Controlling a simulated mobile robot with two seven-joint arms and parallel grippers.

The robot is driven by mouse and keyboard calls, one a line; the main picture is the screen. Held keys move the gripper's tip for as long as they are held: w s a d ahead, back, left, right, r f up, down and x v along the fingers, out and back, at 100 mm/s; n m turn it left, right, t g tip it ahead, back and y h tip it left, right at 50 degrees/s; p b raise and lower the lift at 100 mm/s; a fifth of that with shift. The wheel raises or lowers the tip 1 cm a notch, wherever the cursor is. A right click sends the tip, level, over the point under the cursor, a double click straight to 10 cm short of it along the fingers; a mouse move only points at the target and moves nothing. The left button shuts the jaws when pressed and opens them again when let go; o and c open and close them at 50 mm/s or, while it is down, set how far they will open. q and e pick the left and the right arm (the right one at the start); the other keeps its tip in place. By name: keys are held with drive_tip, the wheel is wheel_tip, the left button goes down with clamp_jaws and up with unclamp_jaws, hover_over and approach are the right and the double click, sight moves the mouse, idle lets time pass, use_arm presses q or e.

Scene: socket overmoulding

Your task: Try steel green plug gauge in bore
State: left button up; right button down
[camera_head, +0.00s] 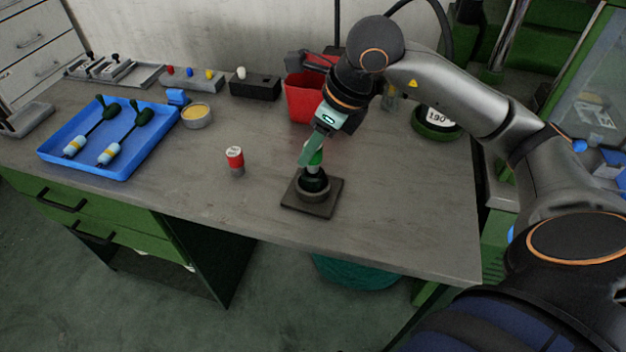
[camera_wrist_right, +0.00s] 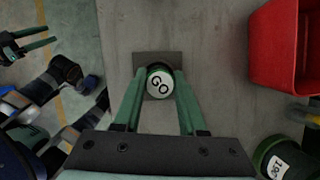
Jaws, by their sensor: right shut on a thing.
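The plug gauge (camera_head: 315,156) has a green handle, and its white top reads "GO" in the right wrist view (camera_wrist_right: 160,83). My right gripper (camera_head: 311,150) is shut on its handle from above. The gauge stands about upright directly over a dark round socket part (camera_head: 313,183) on a square dark plate (camera_head: 324,208). Its lower end meets the top of the socket, so the bore is hidden and I cannot tell how deep it sits. My left gripper (camera_wrist_right: 34,40) shows only in the right wrist view, with its green fingers apart and empty, away from the table.
A red-topped steel piece (camera_head: 235,160) stands left of the plate. A blue tray (camera_head: 120,172) holds two dark-green-handled tools. A yellow-filled bowl (camera_head: 196,116), a red bin (camera_head: 302,98) and a green round container (camera_head: 436,130) stand farther back. The table's front right is clear.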

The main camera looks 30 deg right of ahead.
drive_tip(key=shift+f+b, duration=0.4)
drive_tip(key=shift+r, duration=0.2)
idle(0.7)
drive_tip(key=shift+r+p, duration=0.35)
drive_tip(key=shift+p, duration=0.05)
drive_tip(key=shift+r+p, duration=1.95)
drive_tip(key=shift+r, duration=0.55)
